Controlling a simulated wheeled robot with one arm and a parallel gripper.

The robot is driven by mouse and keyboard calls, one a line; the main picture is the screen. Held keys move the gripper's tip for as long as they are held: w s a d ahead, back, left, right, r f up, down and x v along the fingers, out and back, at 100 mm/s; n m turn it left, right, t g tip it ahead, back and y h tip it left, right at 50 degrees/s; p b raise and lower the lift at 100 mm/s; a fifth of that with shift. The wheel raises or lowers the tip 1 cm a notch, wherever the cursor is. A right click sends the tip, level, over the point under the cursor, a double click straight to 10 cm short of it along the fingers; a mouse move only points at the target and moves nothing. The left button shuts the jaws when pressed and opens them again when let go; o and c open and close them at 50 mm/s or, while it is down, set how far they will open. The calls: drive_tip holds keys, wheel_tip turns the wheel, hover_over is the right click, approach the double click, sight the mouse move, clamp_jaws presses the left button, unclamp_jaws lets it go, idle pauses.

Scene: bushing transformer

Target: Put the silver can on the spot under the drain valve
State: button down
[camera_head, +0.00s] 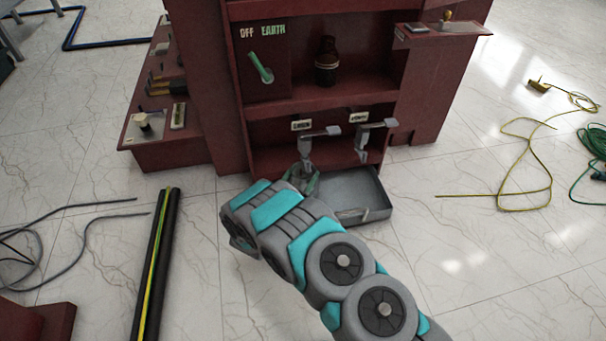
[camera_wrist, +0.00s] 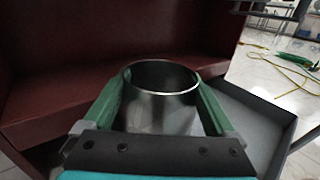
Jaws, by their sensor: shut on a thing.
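The silver can (camera_wrist: 160,110) is upright and open-topped in the wrist view. My gripper (camera_wrist: 163,98) is shut on it, one green finger on each side. In the head view my gripper (camera_head: 303,180) is low at the front of the red cabinet, below the left of two grey valves (camera_head: 307,145). The right valve (camera_head: 367,138) is beside it. Each valve has a small label above, too small to read surely, so I cannot tell which is the drain valve. The can's base and the spot under the valve are hidden.
A grey tray (camera_head: 372,212) stands at the cabinet's foot, just right of my gripper. The red cabinet wall (camera_wrist: 60,65) is close behind the can. Floor at the right is open, with cables (camera_head: 522,165).

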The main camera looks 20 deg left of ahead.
unclamp_jaws()
drive_tip(key=s, duration=0.4)
drive_tip(key=s+p, duration=0.1)
drive_tip(key=s, duration=0.3)
drive_tip(key=s+a, duration=0.1)
drive_tip(key=s, duration=0.3)
drive_tip(key=shift+a+r+p, duration=0.1)
drive_tip(key=shift+p, duration=0.2)
